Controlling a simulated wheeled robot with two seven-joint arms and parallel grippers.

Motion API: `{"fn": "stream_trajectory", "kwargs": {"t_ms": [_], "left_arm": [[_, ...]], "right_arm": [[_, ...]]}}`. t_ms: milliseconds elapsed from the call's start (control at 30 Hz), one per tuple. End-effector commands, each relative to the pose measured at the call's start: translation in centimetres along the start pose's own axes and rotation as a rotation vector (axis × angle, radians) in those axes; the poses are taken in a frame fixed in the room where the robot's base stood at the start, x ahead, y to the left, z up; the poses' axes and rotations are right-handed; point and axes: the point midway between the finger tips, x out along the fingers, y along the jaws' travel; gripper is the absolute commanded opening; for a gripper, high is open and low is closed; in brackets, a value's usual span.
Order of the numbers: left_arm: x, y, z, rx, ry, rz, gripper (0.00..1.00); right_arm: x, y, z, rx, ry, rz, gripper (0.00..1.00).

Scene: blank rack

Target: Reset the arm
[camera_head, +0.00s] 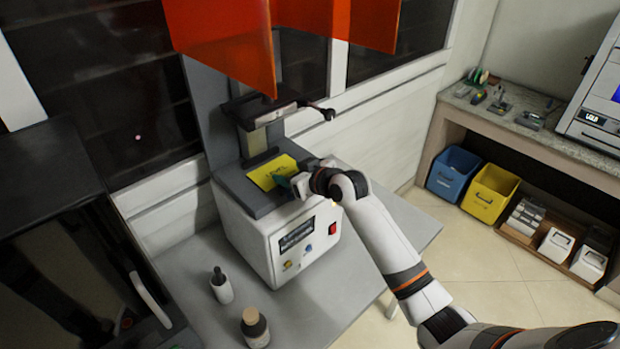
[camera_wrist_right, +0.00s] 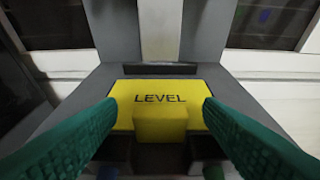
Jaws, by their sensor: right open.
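My right gripper (camera_head: 296,184) is at the front edge of a grey-and-white machine (camera_head: 262,228). A yellow block marked LEVEL (camera_head: 270,172) lies on the machine's dark top plate. In the right wrist view the yellow block (camera_wrist_right: 160,98) has a raised front part between my two green fingers (camera_wrist_right: 160,126). The fingers are open, one on each side, with visible gaps to the raised part. The block appears flat on the plate. My left gripper is not in view.
A dark press head with a lever (camera_head: 272,112) and orange panels (camera_head: 225,45) are above the plate. Two bottles (camera_head: 222,286) (camera_head: 255,328) stand on the grey table (camera_head: 335,310). A blue bin (camera_head: 453,172) and a yellow bin (camera_head: 489,193) sit under the right counter.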

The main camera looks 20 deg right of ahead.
Motion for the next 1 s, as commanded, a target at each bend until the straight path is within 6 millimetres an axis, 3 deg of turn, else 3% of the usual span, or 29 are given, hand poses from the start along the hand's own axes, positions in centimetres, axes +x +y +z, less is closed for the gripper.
{"fn": "stream_trajectory", "kwargs": {"t_ms": [200,400,767,867,1000], "left_arm": [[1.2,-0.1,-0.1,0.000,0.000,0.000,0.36],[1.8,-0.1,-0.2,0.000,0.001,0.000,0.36],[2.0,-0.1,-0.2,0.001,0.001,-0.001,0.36],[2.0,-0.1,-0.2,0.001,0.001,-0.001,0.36],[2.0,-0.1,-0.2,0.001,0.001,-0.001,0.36]], "right_arm": [[-4.3,-0.1,-0.2,-0.003,-0.001,-0.002,0.61],[-7.3,-0.1,-0.2,-0.001,-0.001,-0.001,0.61],[-8.8,0.3,-0.6,0.002,0.013,0.001,0.61],[-9.1,1.6,-3.4,0.003,0.074,0.002,0.61],[-11.6,5.3,-11.1,0.011,0.257,-0.004,0.61]]}}
